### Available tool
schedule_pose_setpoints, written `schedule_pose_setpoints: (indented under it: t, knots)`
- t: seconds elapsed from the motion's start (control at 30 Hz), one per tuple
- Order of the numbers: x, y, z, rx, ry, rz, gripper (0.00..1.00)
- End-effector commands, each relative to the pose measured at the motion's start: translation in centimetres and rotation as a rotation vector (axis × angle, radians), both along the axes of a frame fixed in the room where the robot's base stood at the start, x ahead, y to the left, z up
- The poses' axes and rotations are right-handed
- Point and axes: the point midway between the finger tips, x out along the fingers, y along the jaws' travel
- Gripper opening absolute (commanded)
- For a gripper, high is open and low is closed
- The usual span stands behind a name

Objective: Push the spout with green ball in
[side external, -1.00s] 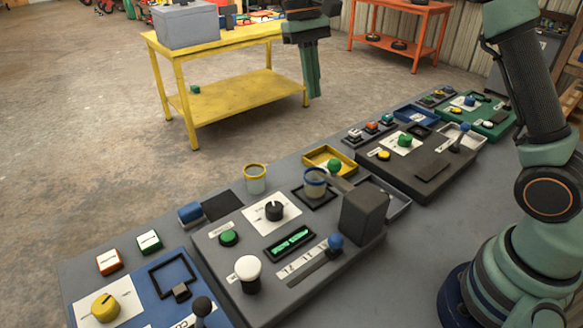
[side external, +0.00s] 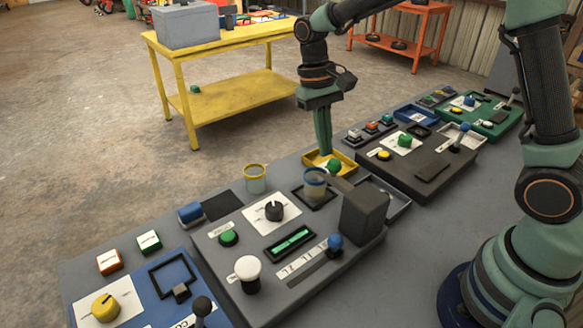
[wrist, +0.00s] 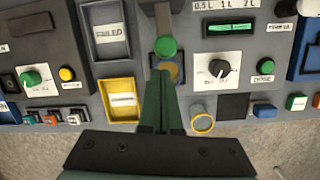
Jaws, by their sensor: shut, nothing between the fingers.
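The green ball (side external: 334,166) is on the end of the grey spout (side external: 342,184), which reaches out from a dark grey block (side external: 364,216). A clear cup with a blue band (side external: 315,184) stands below the spout's end. In the wrist view the green ball (wrist: 165,47) shows just beyond my fingertips, with the spout (wrist: 163,15) behind it. My gripper (side external: 326,152) is shut and empty, pointing down, its tips close to the ball on the side away from the block. I cannot tell whether they touch it. My fingers (wrist: 160,75) partly cover the cup in the wrist view.
A yellow tray (side external: 312,157) lies behind the ball. A second clear cup with a yellow rim (side external: 255,180) stands to the left. A black knob (side external: 274,210) and a blue-topped lever (side external: 335,242) sit on the same grey panel.

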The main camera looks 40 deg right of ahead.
Motion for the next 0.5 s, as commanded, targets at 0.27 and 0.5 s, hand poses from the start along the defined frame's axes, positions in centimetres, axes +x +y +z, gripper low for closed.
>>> schedule_pose_setpoints:
  t: [0.27, 0.5]
  knots:
    - [-0.61, 0.11, -0.11, -0.001, 0.000, -0.001, 0.00]
    - [-0.65, 0.11, -0.09, -0.001, 0.000, 0.000, 0.00]
